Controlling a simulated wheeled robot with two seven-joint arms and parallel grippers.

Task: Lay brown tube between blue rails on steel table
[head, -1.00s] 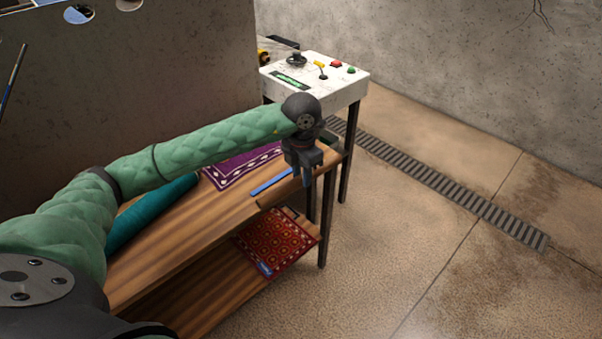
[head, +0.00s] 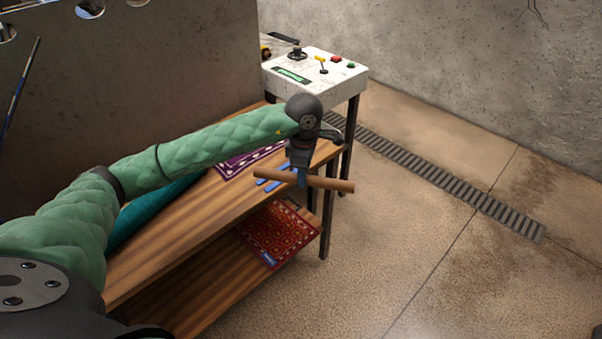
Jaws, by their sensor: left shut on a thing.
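My left gripper (head: 302,177) is shut on the brown tube (head: 335,184). The tube is gripped near its middle, lies roughly level and crosswise, and its right end sticks out past the table edge. Two short blue strips, the blue rails (head: 272,184), lie side by side on the table top just behind the tube's left half; the tube and gripper partly cover them. The table (head: 190,235) under them looks like wood planks, and I see no plainly steel top. The tube looks raised above the top, but the exact gap is unclear. My right gripper is out of view.
A purple patterned rug (head: 240,163) and a teal roll (head: 150,213) lie on the table. A red patterned rug (head: 278,235) is on the lower shelf. A white control box (head: 318,72) with a lever and buttons stands behind. Open floor lies to the right.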

